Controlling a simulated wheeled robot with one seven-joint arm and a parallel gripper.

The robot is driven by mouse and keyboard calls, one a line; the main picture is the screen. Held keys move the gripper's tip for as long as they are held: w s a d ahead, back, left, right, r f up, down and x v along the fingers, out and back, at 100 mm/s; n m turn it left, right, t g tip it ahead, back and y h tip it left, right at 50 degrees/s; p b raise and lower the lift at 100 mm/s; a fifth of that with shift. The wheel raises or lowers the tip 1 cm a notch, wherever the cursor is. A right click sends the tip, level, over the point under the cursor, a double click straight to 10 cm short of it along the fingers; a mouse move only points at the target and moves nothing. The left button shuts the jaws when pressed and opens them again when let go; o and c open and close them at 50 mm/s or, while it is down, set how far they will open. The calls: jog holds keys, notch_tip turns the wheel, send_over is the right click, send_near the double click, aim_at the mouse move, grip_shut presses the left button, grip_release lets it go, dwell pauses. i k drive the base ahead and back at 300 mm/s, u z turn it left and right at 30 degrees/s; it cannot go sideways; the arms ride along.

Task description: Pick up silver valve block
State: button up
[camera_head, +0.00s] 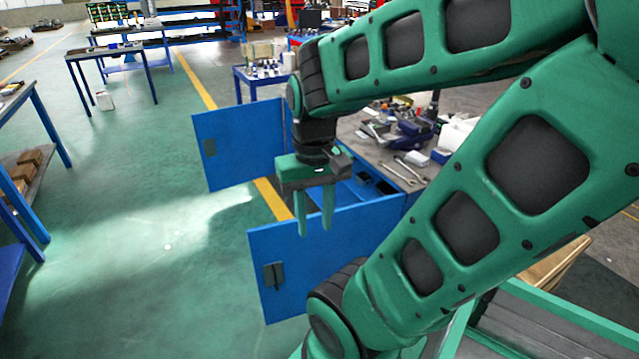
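My gripper (315,230) hangs pointing down in front of the workbench (408,178), over its opened blue doors in the picture. Its two green fingers are apart, with nothing seen between them. I cannot make out the silver valve block for certain. Several grey metal parts (375,132) lie crowded on the bench top, right of my gripper, too small to tell apart. My own green arm covers much of the right side and hides part of the bench.
Two blue cabinet doors, one behind (238,145) and one in front (325,255), stand open from the bench. Wrenches (408,168) and a blue vise-like tool (448,140) lie on top. A shelf table (25,165) stands at left. The green floor (120,240) between is clear.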

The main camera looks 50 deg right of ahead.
aim_at(361, 178)
jog(key=u, duration=0.3)
jog(key=i, duration=4.5)
jog(key=z, duration=3.8)
